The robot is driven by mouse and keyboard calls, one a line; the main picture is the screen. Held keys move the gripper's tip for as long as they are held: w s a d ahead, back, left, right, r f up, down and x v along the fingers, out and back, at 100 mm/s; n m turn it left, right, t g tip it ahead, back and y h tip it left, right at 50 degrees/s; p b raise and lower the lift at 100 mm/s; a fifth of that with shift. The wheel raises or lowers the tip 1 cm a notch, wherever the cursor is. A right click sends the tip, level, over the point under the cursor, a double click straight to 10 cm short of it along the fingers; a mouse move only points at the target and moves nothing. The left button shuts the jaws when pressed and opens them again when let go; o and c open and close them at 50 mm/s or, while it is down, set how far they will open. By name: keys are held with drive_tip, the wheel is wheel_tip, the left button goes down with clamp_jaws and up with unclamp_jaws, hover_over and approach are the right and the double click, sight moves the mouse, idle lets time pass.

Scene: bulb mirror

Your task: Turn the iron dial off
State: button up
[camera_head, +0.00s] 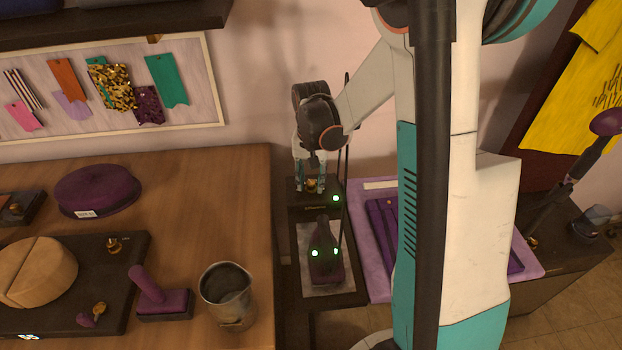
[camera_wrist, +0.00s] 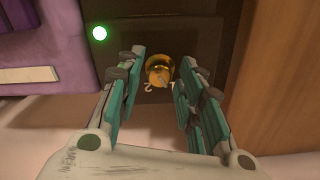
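The iron dial (camera_wrist: 159,72) is a small brass knob on a dark panel (camera_wrist: 190,30), with number marks below it in the wrist view. In the head view the dial (camera_head: 313,185) sits on the dark iron station, beside a lit green light (camera_head: 336,198). My gripper (camera_wrist: 160,82) is open, its two teal-padded fingers on either side of the dial with gaps visible. In the head view my gripper (camera_head: 311,184) points down at the dial. The dark iron (camera_head: 324,262) stands on its rest in front, with two green lights. The dial's exact setting is unclear.
A wooden table (camera_head: 190,190) lies to the left, with a metal cup (camera_head: 227,292) near its right edge. A cord rises beside the iron. The wall is close behind.

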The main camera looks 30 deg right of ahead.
clamp_jaws()
drive_tip(key=shift+n, duration=0.4)
drive_tip(key=n, duration=1.1)
idle(0.4)
drive_tip(key=shift+o, duration=2.4)
unclamp_jaws()
